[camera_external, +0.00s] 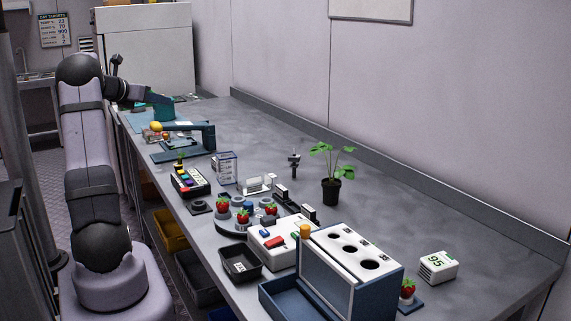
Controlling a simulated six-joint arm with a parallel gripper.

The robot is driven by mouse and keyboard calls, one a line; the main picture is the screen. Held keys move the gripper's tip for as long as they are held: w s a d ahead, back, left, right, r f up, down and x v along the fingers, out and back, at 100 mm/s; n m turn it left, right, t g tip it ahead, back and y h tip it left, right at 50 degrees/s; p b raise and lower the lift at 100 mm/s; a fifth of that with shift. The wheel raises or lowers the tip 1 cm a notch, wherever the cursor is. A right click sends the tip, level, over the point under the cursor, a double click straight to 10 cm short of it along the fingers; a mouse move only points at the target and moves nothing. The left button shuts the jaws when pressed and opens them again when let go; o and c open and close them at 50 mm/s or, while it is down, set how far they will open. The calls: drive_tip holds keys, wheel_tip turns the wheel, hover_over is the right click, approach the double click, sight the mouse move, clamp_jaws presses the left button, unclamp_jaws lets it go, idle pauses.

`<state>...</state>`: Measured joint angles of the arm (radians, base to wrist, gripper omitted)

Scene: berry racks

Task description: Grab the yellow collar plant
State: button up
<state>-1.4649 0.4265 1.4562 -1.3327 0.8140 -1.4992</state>
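My arm reaches over the far left end of the bench. My gripper (158,108) is small and dark there, and I cannot make out its fingers or whether it holds anything. Several strawberry-like plants (222,206) with green tops stand on the round dark tray in the middle. Another strawberry plant (407,289) stands on a blue base at the front right. My gripper is far from these.
A green-leaved plant in a black pot (331,190) stands mid-bench. A blue-and-white box with round holes (351,268), a black bin (240,262) and a white "95" block (438,267) are at the front. A yellow round thing (156,126) lies near my gripper. The bench's back right is clear.

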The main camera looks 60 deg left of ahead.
approach(180, 158)
drive_tip(key=w+a, duration=0.1)
drive_tip(key=w+a+f, duration=0.1)
drive_tip(key=shift+a, duration=0.3)
drive_tip(key=shift+p+x, duration=1.6)
drive_tip(key=shift+x, duration=2.1)
drive_tip(key=shift+w+d+f, duration=0.1)
drive_tip(key=shift+d, duration=0.05)
clamp_jaws()
